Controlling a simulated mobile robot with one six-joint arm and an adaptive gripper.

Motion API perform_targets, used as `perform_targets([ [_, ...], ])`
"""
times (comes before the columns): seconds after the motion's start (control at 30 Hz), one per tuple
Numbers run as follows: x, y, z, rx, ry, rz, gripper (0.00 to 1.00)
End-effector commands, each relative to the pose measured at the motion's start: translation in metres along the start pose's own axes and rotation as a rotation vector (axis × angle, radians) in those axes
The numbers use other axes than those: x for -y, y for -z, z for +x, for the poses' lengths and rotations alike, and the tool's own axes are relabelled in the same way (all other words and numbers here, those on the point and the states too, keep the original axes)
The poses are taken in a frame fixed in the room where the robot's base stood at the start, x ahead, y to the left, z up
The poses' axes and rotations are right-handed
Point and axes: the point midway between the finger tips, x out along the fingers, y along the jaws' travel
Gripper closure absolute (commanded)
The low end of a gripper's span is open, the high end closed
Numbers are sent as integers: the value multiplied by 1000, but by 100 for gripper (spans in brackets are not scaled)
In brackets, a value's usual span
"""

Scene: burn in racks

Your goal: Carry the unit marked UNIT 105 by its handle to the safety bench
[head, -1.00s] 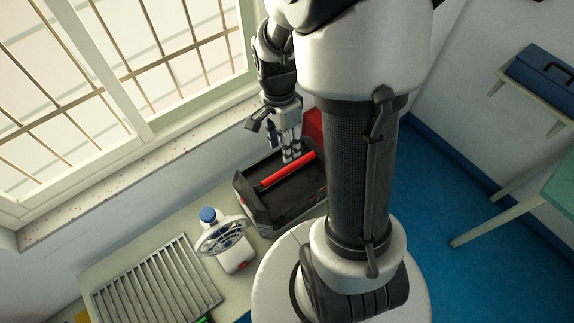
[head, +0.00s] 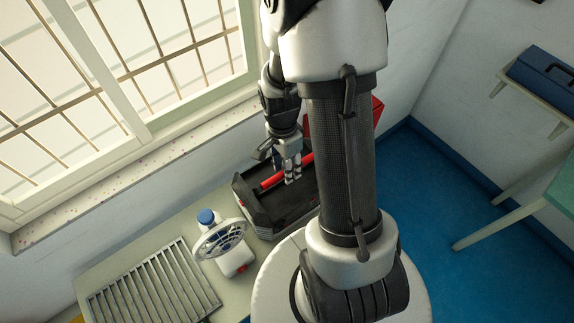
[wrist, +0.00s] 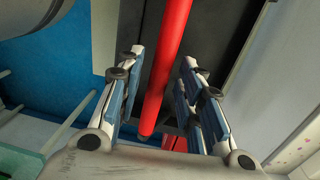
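A black open-topped unit (head: 287,213) with a red bar handle (head: 271,182) stands on the bench under the window. No UNIT 105 marking can be read on it. My gripper (head: 292,178) is over the unit at the handle, fingers pointing down. In the wrist view my gripper (wrist: 160,72) is open, with the red handle (wrist: 166,60) running lengthwise between its two fingers. A gap shows between the handle and each finger. My arm hides the right end of the unit in the head view. I cannot tell which surface is the safety bench.
A white fan (head: 230,245) and a blue-capped bottle (head: 207,217) stand close left of the unit. A slatted metal rack (head: 155,285) lies further left. A red box (head: 376,109) is behind my arm. A blue toolbox (head: 543,72) sits on a wall shelf, above a green-topped table (head: 562,188). Blue floor between is clear.

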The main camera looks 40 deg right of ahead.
Motion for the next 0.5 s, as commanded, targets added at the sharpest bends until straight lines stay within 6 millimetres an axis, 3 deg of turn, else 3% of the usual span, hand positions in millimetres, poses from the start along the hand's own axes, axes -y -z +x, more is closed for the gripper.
perform_targets([
  [0.5, 0, 0, 0, 0, 0, 0, 100],
])
